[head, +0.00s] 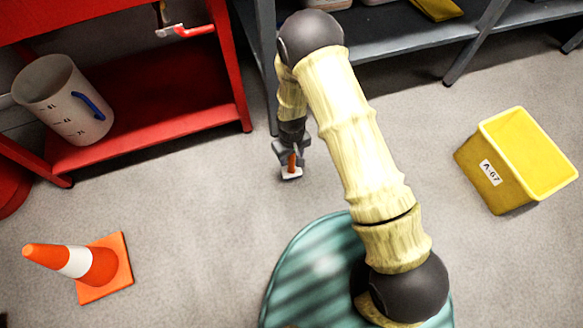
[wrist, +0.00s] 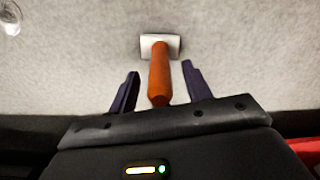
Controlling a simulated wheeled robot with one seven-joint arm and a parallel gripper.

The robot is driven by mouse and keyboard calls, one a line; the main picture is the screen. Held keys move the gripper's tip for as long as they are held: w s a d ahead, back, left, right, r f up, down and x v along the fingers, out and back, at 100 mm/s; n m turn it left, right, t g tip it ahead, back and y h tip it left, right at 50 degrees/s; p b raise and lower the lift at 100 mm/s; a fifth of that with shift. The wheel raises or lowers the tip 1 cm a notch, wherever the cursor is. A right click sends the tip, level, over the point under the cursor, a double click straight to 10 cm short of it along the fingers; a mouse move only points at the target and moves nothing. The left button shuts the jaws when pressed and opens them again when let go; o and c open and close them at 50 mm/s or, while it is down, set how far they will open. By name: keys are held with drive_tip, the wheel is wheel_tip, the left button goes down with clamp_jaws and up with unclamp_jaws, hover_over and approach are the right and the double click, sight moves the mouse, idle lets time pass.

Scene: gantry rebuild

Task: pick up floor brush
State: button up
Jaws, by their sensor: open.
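The floor brush (wrist: 160,72) shows in the wrist view with an orange-brown handle and a pale head. Its handle points toward my gripper (wrist: 158,88), and the end of the handle lies between the two dark fingers. The fingers are open, with a gap on each side of the handle. In the head view the brush (head: 291,173) is a small white and orange piece on the grey floor, below my gripper (head: 290,158). My gripper hides part of it there.
A red shelf unit with a white measuring jug (head: 64,100) stands at the left. An orange and white traffic cone (head: 84,264) is at lower left. A yellow bin (head: 492,170) stands at the right. A grey shelf (head: 410,43) runs along the back. Floor around the brush is clear.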

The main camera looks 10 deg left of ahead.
idle(0.4)
drive_tip(key=c, duration=1.1)
drive_tip(key=shift+o, duration=0.2)
drive_tip(key=shift+r, duration=0.1)
wheel_tip(320, 180, up, 10)
drive_tip(key=p, duration=0.6)
drive_tip(key=shift+p, duration=0.35)
